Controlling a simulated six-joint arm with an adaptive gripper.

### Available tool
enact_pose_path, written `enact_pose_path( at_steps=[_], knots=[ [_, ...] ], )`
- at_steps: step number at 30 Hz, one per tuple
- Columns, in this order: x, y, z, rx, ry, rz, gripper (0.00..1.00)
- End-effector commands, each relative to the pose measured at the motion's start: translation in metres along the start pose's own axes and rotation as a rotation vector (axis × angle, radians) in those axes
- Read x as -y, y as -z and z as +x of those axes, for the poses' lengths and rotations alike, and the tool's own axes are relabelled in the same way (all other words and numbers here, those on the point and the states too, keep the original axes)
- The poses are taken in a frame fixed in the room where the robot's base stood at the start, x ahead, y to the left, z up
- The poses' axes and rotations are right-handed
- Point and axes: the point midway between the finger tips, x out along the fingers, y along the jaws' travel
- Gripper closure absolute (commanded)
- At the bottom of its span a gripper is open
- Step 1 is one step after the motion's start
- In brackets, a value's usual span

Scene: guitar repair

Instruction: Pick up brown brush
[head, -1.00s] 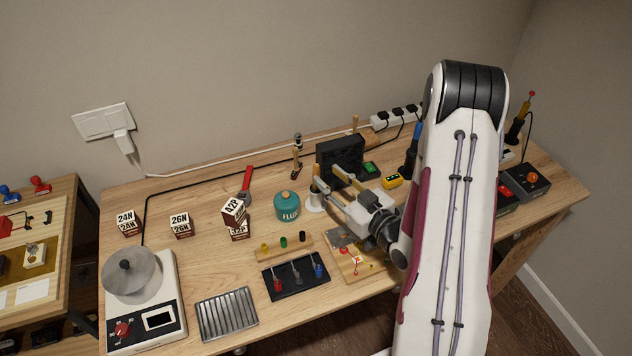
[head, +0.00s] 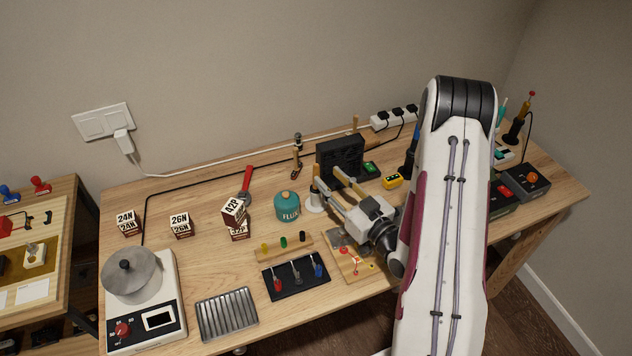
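A brush-like tool with a tan-brown handle (head: 316,171) stands upright in a small white holder (head: 314,204), left of the black fan box. It is small here, so I cannot be sure it is the brown brush. My gripper (head: 327,178) reaches in from the right, its two long tan fingers spread apart with nothing visible between them. The left fingertip is close to the handle and holder; I cannot tell whether it touches them. A second brown-handled tool (head: 296,161) stands further back to the left.
A teal flux can (head: 287,206) stands just left of the holder. The black fan box (head: 340,157) is close behind my fingers. A small wooden board (head: 348,262) lies below my gripper, beside a black tray (head: 296,282).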

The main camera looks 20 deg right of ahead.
Motion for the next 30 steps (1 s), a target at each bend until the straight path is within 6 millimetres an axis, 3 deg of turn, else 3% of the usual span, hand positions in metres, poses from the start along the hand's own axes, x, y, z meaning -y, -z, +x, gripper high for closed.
enact_pose_path(
  at_steps=[6, 20, 30],
  knots=[
    [0.001, 0.001, 0.012, -0.001, 0.001, 0.0, 0.68],
    [0.002, 0.001, 0.016, -0.001, 0.002, 0.0, 0.68],
    [0.006, 0.002, 0.046, -0.002, 0.003, -0.002, 0.68]
  ],
)
